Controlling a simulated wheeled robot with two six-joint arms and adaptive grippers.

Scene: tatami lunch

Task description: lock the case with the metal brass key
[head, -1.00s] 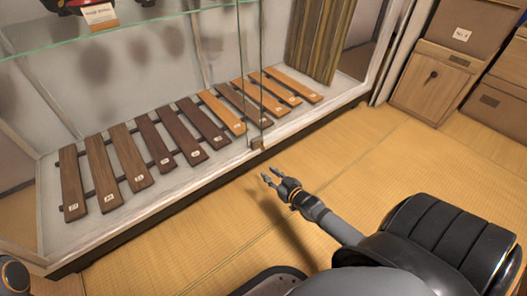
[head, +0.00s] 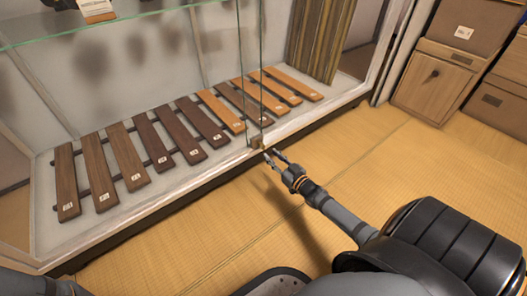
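The glass display case (head: 150,205) stands along the left and middle, with a small brass-coloured lock (head: 256,142) at the bottom front edge where the glass panes meet. My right gripper (head: 271,154) points at the lock from the lower right, with its fingertips very close to it. Its two fingers look parted. I cannot tell whether they touch the lock. A separate key cannot be made out; the lock area is small and partly behind the fingertips. Part of my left arm shows at the bottom left corner, but its gripper is not in view.
Inside the case lies a row of several brown wooden bars (head: 129,157) with labels, under a glass shelf (head: 90,30). Wooden boxes (head: 433,85) stand at the right. The tatami floor (head: 370,160) in front of the case is clear.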

